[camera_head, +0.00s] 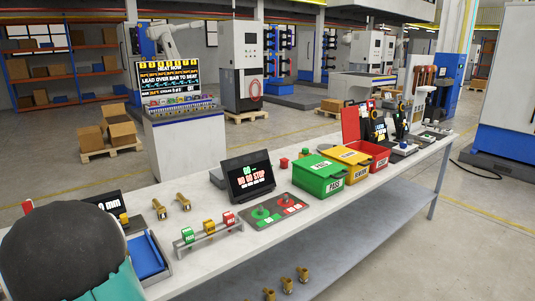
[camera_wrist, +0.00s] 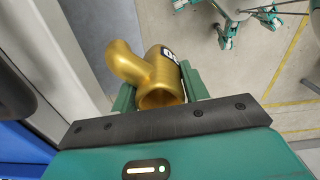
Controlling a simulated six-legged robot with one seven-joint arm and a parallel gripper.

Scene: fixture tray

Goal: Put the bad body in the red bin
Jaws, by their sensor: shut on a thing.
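A brass pipe-like body (camera_wrist: 125,65) with a dark and white label shows in the wrist view. My gripper (camera_wrist: 157,90) is shut on it, with a teal finger on each side. The red bin (camera_head: 380,164) stands on the long bench, right of the yellow bin, with its red lid (camera_head: 350,124) raised. In the head view a dark rounded part of my arm covers the lower left corner; the held body does not show there. Two more brass bodies, one (camera_head: 160,209) and another (camera_head: 183,203), are on the bench.
The green PASS bin (camera_head: 333,187) and the yellow bin (camera_head: 358,174) have lids down. A go/no-go display (camera_head: 248,177), a gauge plate (camera_head: 273,211) and a rack of coloured tags (camera_head: 209,232) stand on the bench. Several brass pieces (camera_head: 287,285) are at the lower shelf.

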